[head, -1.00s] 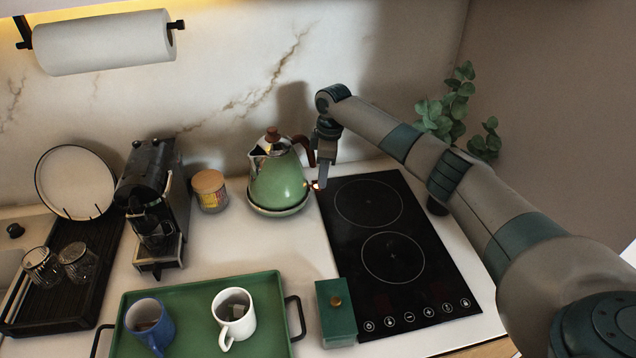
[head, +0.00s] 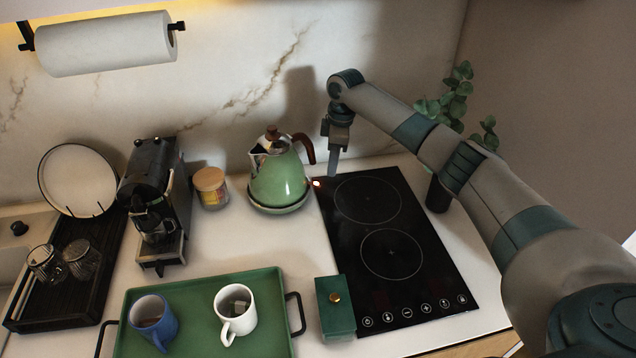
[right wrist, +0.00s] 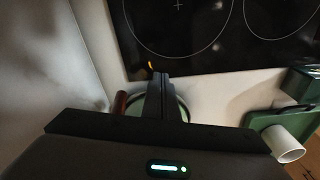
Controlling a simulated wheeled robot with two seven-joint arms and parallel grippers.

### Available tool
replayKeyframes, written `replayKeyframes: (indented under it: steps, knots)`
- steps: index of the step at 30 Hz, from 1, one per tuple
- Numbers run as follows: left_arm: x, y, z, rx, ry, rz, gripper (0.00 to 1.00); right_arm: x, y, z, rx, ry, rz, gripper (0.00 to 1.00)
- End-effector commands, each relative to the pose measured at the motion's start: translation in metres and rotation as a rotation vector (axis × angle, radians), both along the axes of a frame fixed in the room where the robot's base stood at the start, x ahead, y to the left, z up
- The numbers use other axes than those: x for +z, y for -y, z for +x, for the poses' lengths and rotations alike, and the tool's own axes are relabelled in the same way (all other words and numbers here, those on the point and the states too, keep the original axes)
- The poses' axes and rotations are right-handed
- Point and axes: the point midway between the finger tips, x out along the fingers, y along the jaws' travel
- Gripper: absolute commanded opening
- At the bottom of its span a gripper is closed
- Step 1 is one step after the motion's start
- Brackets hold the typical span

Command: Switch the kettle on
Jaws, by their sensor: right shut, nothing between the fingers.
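The green kettle (head: 277,182) stands upright on its base at the back of the counter, left of the hob. It has a wooden lid knob and a dark brown handle on its right side. A small reddish-orange light (head: 317,183) glows low at the kettle's right. My right gripper (head: 333,174) is shut and empty, pointing down just right of the kettle and apart from its handle. In the right wrist view my fingers (right wrist: 156,80) hide much of the kettle (right wrist: 184,109), and an orange glow shows by the fingertips. My left gripper is out of view.
The black hob (head: 375,250) lies right of the kettle, with a plant (head: 455,100) behind my right arm. A jar (head: 210,187) and coffee machine (head: 153,205) stand left. A green tray (head: 195,335) with two mugs and a green box (head: 335,309) are in front.

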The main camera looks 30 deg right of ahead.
Motion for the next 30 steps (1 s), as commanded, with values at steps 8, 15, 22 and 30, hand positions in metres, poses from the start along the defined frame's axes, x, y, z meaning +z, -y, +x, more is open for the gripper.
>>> replayKeyframes:
  steps: [8, 15, 22, 30]
  knots:
    - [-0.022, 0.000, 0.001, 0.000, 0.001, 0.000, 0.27, 0.050, 0.005, -0.002, 0.001, 0.005, 0.000, 0.00]
    - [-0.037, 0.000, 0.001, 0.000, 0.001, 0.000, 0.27, 0.099, 0.009, -0.004, 0.002, 0.004, 0.000, 0.00]
    - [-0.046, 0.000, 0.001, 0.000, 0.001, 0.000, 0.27, 0.133, 0.012, -0.006, 0.001, 0.002, 0.000, 0.00]
    - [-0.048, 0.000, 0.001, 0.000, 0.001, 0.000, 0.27, 0.146, 0.013, -0.008, 0.001, -0.001, 0.000, 0.00]
